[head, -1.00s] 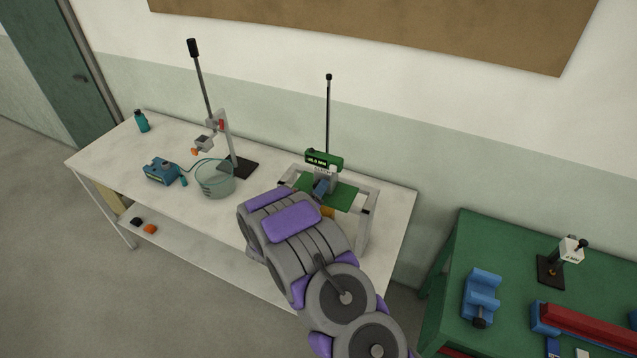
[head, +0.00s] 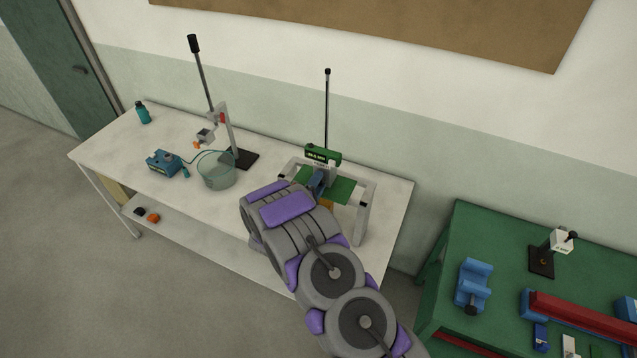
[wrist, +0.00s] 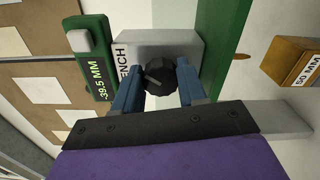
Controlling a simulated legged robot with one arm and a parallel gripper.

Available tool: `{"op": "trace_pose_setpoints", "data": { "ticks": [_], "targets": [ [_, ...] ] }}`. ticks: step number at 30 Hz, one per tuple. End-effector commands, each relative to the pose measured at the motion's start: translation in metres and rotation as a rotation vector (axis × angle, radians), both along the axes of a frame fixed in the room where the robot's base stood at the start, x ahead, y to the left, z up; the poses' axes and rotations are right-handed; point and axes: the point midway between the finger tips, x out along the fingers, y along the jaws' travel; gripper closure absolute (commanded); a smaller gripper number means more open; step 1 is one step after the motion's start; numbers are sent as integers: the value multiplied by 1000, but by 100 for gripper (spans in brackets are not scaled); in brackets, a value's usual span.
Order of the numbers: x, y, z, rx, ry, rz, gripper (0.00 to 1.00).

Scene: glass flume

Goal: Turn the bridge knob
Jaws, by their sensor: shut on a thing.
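The bridge knob (wrist: 157,79) is black and ribbed and sits on the face of a grey block (wrist: 200,50) with a label partly reading "ENCH". My gripper (wrist: 161,84) has its two blue fingers on either side of the knob and is shut on it. A green display (wrist: 97,85) beside the block reads what looks like 39.5 MM. In the head view, the green display (head: 322,154) sits on the bridge above a green plate (head: 345,190), and my gripper (head: 317,184) reaches in from the front. The knob is hidden there.
An orange block (wrist: 293,62) marked 50 MM stands near the green plate. A green bench (head: 460,250) is at right.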

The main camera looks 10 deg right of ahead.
Motion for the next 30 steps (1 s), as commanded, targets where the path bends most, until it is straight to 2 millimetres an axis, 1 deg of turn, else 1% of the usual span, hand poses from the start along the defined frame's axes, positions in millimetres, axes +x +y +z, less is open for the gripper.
{"op": "trace_pose_setpoints", "data": {
  "ticks": [1,15,16,24,30],
  "targets": [
    [0,2,-3,-5,13,7,89],
    [0,2,-5,-15,24,6,89],
    [-1,2,-5,-15,24,6,58],
    [-2,1,-2,-15,17,3,33],
    [-2,0,0,-14,14,1,33]
  ]
}}
